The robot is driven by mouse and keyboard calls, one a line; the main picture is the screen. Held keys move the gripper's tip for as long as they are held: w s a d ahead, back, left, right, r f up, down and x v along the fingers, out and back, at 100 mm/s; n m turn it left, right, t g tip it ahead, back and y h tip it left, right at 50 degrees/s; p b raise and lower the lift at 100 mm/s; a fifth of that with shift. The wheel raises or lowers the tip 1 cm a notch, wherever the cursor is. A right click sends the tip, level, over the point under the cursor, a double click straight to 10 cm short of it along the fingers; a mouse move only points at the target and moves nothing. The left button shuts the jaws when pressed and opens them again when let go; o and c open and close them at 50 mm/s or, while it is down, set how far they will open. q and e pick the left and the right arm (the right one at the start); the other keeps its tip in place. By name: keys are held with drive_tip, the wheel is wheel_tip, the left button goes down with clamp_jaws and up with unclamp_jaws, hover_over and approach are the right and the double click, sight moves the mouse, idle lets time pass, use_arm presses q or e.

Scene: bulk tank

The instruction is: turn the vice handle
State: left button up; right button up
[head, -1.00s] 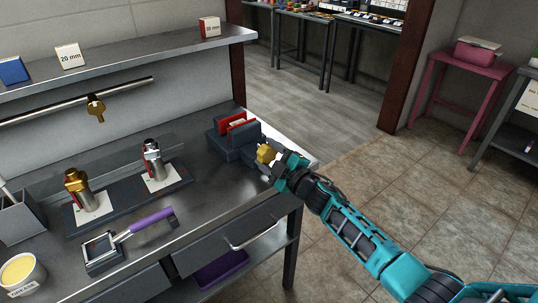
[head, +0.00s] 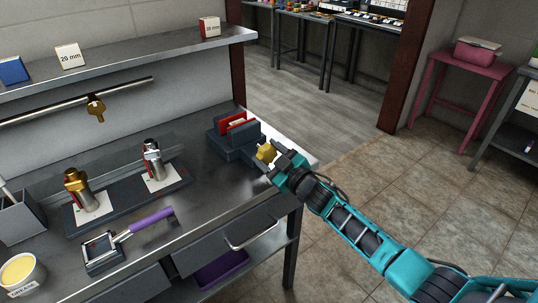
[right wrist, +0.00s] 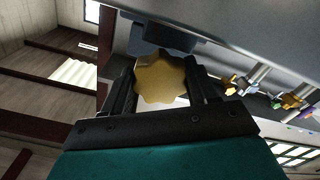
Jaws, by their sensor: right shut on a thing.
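The vice (head: 235,137) is a dark block with red jaws at the right end of the metal bench. Its handle (head: 265,153) is a yellow lobed knob on the near right side of the vice. My right gripper (head: 273,160) is at the knob, with its fingers on either side. In the right wrist view the knob (right wrist: 161,78) sits between the two dark fingers (right wrist: 163,88), and the gripper is shut on it. A pale piece is held between the red jaws. My left gripper is not in view.
On the bench (head: 205,200) stand two metal fittings (head: 153,160) on a dark plate, a purple-handled tool (head: 150,221) and a tub (head: 20,273).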

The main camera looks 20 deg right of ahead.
drive_tip(key=o, duration=1)
drive_tip(key=v, duration=1.3)
